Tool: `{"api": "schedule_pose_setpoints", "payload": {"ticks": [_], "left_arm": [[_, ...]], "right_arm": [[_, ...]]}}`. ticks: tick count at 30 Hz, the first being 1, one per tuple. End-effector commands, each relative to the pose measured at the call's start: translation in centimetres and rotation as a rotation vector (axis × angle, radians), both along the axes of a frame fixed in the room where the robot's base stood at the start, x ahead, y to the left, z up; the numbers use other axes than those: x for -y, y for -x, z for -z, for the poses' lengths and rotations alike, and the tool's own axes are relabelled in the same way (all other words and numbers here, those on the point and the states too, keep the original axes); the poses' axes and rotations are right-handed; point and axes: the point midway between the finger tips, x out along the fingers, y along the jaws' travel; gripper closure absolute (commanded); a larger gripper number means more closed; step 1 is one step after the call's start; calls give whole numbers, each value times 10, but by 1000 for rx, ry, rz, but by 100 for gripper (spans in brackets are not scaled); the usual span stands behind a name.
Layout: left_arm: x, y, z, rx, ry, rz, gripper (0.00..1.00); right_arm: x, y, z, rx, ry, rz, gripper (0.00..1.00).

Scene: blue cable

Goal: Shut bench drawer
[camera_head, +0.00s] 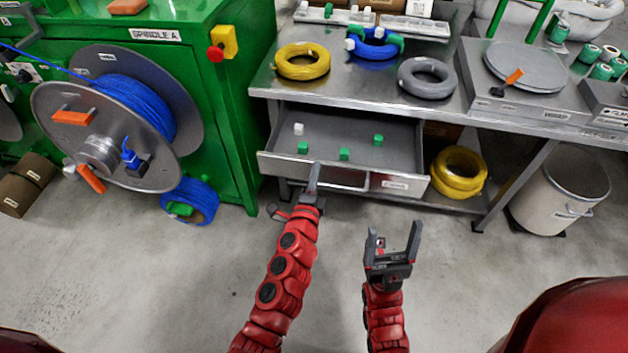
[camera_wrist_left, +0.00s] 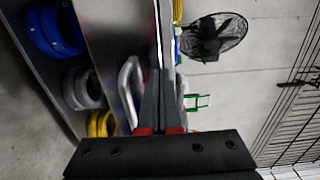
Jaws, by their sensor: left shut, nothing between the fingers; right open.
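The bench drawer (camera_head: 340,165) stands pulled out under the steel bench top in the head view. Several small green blocks and one white block lie inside it. Its front carries a white label at the right. My left gripper (camera_head: 314,178) is shut and empty, its fingers pointing up at the drawer front, left of its middle. Whether the fingertips touch the front cannot be told. In the left wrist view the shut fingers (camera_wrist_left: 160,90) are beside a silver loop (camera_wrist_left: 131,92) that looks like a handle. My right gripper (camera_head: 394,243) is open and empty, in front of and below the drawer.
The bench top (camera_head: 440,125) bears yellow, blue and grey cable coils and a turntable (camera_head: 525,65). A green spindle machine (camera_head: 215,90) with a blue cable reel (camera_head: 120,120) stands left. A yellow coil (camera_head: 458,172) lies on the lower shelf; a white bin (camera_head: 560,190) stands right.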

Motion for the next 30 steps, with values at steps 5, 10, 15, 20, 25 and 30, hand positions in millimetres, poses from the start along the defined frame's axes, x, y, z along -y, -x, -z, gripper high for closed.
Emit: {"api": "schedule_pose_setpoints", "payload": {"ticks": [5,10,15,20,25,30], "left_arm": [[12,-42,2,6,2,-1,100],[25,-85,4,5,3,0,100],[36,-126,6,2,1,-2,100],[44,-155,5,1,2,-3,100],[50,-176,3,2,2,-2,100],[54,-186,1,2,2,0,100]], "right_arm": [[0,0,19,0,0,0,23],[0,0,41,0,0,0,23],[0,0,67,0,0,0,23],[0,0,89,0,0,0,23],[0,0,105,0,0,0,23],[0,0,112,0,0,0,23]]}}
